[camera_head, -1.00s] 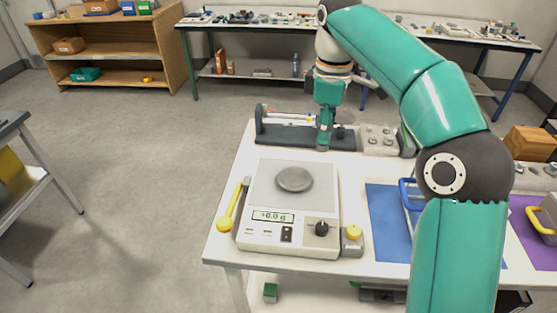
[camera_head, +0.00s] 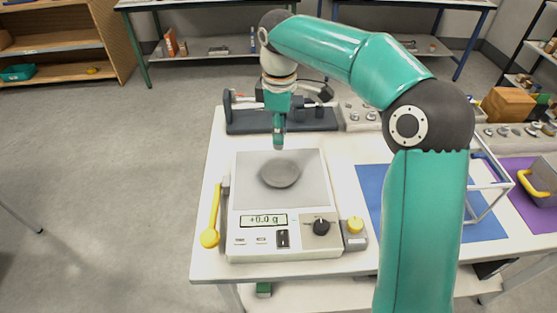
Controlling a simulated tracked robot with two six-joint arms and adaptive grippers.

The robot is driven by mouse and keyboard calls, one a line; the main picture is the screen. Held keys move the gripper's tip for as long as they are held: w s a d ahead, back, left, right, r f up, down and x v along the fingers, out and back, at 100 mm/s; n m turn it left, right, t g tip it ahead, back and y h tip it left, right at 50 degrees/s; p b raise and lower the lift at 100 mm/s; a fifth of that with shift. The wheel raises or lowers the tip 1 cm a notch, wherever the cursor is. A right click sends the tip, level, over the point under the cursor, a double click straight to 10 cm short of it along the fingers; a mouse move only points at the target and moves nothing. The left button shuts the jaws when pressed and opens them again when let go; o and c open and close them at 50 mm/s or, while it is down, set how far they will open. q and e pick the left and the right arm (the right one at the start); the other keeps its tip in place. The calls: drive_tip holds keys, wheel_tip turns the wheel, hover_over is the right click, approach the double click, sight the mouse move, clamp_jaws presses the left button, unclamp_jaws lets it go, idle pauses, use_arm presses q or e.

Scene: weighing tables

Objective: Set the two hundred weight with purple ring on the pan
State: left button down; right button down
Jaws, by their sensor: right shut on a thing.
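The scale (camera_head: 324,229) stands on the white table, its display reading +0.0 g. Its round grey pan (camera_head: 280,173) is on the plate at the top, and nothing rests on it. My right gripper (camera_head: 279,134) points down just above the far edge of the scale, behind the pan in the picture. It is shut on a small dark grey thing, likely the weight (camera_head: 278,144), held apart from the pan. Its purple ring and marking are too small to make out. My left gripper is not in view.
A dark rack (camera_head: 245,121) and a tray of weights (camera_head: 357,113) stand behind. A blue mat (camera_head: 371,188) and purple mat (camera_head: 517,203) lie right.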

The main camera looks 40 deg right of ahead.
sight(280, 148)
wheel_tip(280, 148, down, 9)
drive_tip(key=shift+s+r, duration=0.1)
drive_tip(key=shift+r, duration=0.05)
idle(0.4)
drive_tip(key=c, duration=0.9)
unclamp_jaws()
drive_tip(key=shift+c, duration=0.2)
drive_tip(key=shift+r, duration=0.15)
wheel_tip(280, 148, up, 12)
drive_tip(key=shift+s+a+f+p, duration=0.1)
drive_tip(key=shift+p, duration=0.3)
